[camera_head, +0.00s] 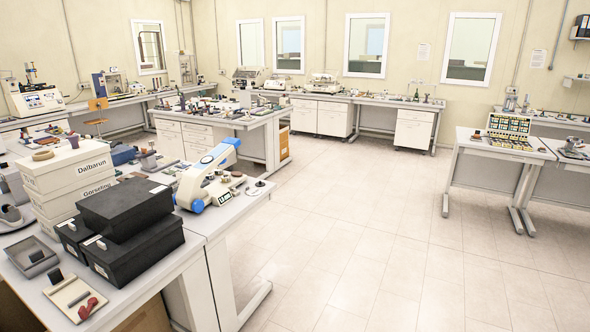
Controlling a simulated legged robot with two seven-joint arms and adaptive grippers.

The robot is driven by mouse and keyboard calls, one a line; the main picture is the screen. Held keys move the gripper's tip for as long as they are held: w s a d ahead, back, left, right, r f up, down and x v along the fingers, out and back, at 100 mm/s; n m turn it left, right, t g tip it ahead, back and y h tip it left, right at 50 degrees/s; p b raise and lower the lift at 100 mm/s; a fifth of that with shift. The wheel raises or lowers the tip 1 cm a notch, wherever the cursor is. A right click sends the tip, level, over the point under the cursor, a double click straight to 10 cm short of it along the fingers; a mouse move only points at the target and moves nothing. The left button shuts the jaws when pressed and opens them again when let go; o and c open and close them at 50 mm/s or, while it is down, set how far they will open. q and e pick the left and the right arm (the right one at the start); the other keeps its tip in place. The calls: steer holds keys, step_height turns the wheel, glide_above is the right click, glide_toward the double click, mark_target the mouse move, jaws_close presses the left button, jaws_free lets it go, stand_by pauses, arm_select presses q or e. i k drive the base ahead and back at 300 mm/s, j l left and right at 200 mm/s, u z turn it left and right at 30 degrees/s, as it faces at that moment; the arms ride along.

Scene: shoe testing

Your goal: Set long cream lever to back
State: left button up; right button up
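A cream and blue bench machine (193,184) stands near the right edge of the nearest workbench, at the left of the head view. A long cream part slopes up along it towards a blue top (217,154). I cannot tell whether this part is the long cream lever or which way such a lever is set. A small dark display panel (225,197) is at its front. Neither of my grippers is in view.
Black boxes (135,262) and stacked white boxes (68,173) crowd the nearest workbench (213,222) left of the machine. A tray (75,297) lies in front. The tiled floor (345,235) right of this bench is clear. Another table (478,150) stands at the right.

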mark_target(188, 192)
steer(key=i, duration=2.4)
